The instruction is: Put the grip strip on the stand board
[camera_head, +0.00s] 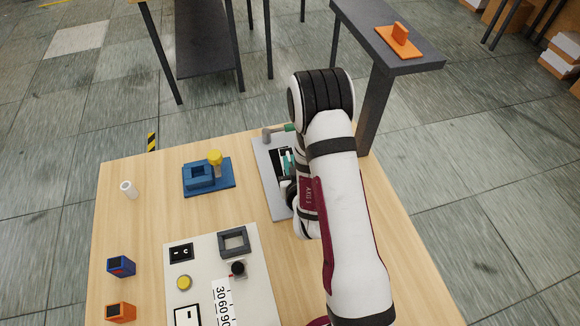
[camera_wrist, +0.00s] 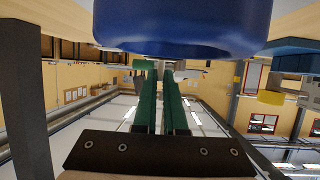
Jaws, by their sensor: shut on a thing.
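My gripper (camera_wrist: 158,68) shows in the wrist view as two long green fingers, closed together at the tips. A small pale grey piece (camera_wrist: 187,73) shows at the fingertips, and I take it for the grip strip. In the head view a grey piece (camera_head: 268,135) shows beside a green finger, above the far end of a grey flat board (camera_head: 278,203). This board may be the stand board. It lies on the wooden table, with a black area and green parts in its middle. My arm hides its right side. I cannot tell whether the grey piece touches the board.
A blue fixture (camera_head: 222,184) with a yellow knob (camera_head: 215,157) stands left of the board. A white panel (camera_head: 255,290) with a dark frame (camera_head: 233,242) lies nearer. A white cylinder (camera_head: 128,189) stands at the left. A dark side table (camera_head: 375,60) bears an orange stand (camera_head: 400,36).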

